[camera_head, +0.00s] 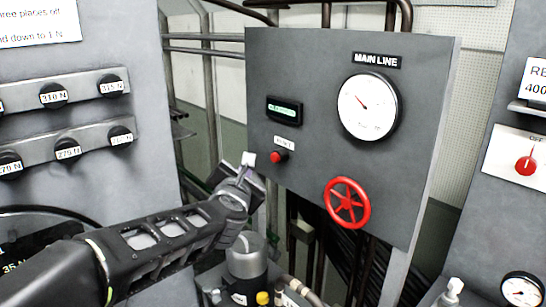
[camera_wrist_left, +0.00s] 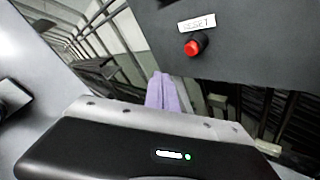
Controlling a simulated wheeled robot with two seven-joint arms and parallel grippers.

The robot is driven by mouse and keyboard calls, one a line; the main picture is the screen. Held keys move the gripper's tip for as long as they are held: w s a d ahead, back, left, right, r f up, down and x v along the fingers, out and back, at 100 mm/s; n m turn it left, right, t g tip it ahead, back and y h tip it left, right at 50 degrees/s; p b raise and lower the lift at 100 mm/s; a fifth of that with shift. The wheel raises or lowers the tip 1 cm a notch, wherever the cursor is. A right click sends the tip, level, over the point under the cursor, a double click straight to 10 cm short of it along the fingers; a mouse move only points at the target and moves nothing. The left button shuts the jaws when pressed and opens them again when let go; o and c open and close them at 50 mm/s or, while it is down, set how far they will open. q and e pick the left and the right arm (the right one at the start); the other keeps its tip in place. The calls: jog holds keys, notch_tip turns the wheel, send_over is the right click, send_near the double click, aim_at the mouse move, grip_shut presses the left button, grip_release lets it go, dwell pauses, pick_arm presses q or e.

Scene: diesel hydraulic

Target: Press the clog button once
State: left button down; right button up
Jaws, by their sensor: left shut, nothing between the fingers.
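A small red button (camera_head: 279,157) is on the lower left of the grey main line panel (camera_head: 300,80). A white label (camera_head: 285,145) sits just above it. In the left wrist view the red button (camera_wrist_left: 195,45) is at the upper right, and its label (camera_wrist_left: 197,23) appears to read RESET. A small display (camera_head: 284,110) with green text, too small to read surely, is above the button. My left gripper (camera_head: 246,164) is shut and empty, just left of the button and apart from it. Its purple-grey fingers (camera_wrist_left: 164,92) point up, below and left of the button in the wrist view.
The same panel bears a round gauge (camera_head: 368,106) and a red handwheel (camera_head: 348,203). A left panel has several black knobs (camera_head: 53,95). A right panel has a red switch (camera_head: 526,165). A grey cylindrical fitting (camera_head: 246,258) stands below my left wrist.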

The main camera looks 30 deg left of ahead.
aim_at(275, 158)
pick_arm(q)
jog(key=shift+w+d+p, duration=0.15)
jog(key=shift+w+d, duration=0.1)
jog(key=shift+w, duration=0.6)
jog(key=shift+w+d+p, duration=0.15)
jog(key=shift+w+d, duration=0.1)
jog(key=shift+w, duration=0.6)
jog(key=shift+w+d+p, duration=0.15)
jog(key=shift+w+d, duration=0.1)
jog(key=shift+w, duration=0.6)
jog(key=shift+w+d, duration=0.15)
jog(key=shift+w, duration=0.25)
jog(key=shift+w+d, duration=0.15)
jog(key=shift+w, duration=0.35)
dwell(0.8)
jog(key=shift+s, duration=0.1)
jog(key=shift+s+a+b, duration=0.3)
jog(key=shift+s+b, duration=0.15)
jog(key=shift+s, duration=0.35)
jog(key=shift+s, duration=0.1)
